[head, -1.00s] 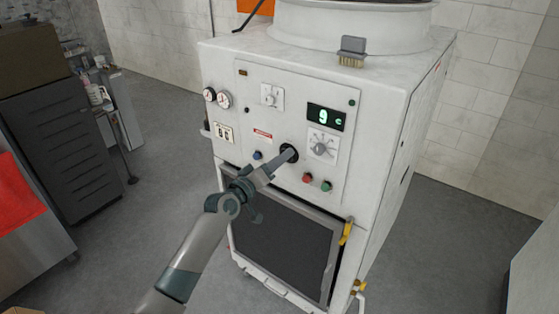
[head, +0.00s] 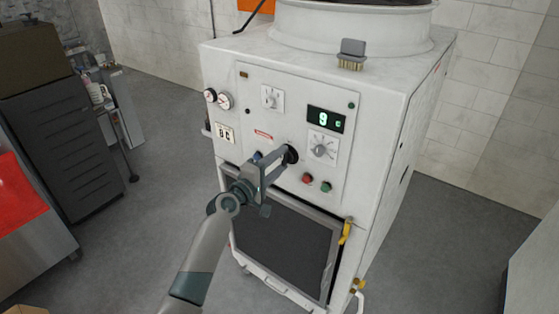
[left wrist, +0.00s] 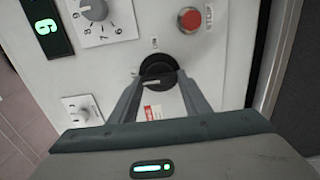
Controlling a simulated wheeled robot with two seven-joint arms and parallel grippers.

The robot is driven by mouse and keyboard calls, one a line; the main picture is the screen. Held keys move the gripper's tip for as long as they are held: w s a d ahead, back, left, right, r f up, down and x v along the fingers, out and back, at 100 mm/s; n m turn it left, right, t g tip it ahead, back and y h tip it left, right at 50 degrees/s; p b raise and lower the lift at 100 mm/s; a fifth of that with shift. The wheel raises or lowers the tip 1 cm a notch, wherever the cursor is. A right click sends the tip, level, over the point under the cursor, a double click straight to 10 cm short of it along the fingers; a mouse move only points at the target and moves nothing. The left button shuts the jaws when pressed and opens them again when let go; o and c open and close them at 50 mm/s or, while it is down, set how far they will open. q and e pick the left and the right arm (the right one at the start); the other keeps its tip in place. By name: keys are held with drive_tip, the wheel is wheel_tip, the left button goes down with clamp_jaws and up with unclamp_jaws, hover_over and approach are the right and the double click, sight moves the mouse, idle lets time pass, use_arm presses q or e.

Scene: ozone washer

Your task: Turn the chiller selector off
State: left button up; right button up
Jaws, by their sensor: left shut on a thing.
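The chiller selector looks to be the black round knob (head: 292,153) on the white machine's front panel (head: 250,100). It also shows in the left wrist view (left wrist: 156,66), with small marks on the panel around it. My left gripper (head: 284,157) reaches it from the lower left, and its fingers are shut on the knob, one on each side. The fingers also show in the left wrist view (left wrist: 160,82). They hide part of the knob, and I cannot read its position for certain. My right gripper is not in view.
A grey dial (head: 320,148) sits just right of the knob, below a green display (head: 325,118) reading 9. Red (head: 307,178) and green (head: 326,186) buttons are below right.

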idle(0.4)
use_arm(q)
drive_tip(key=o, duration=1)
drive_tip(key=shift+o, duration=0.2)
drive_tip(key=b+v, duration=0.2)
drive_tip(key=v, duration=1.5)
drive_tip(key=shift+s+a+b, duration=0.15)
drive_tip(key=shift+b, duration=0.2)
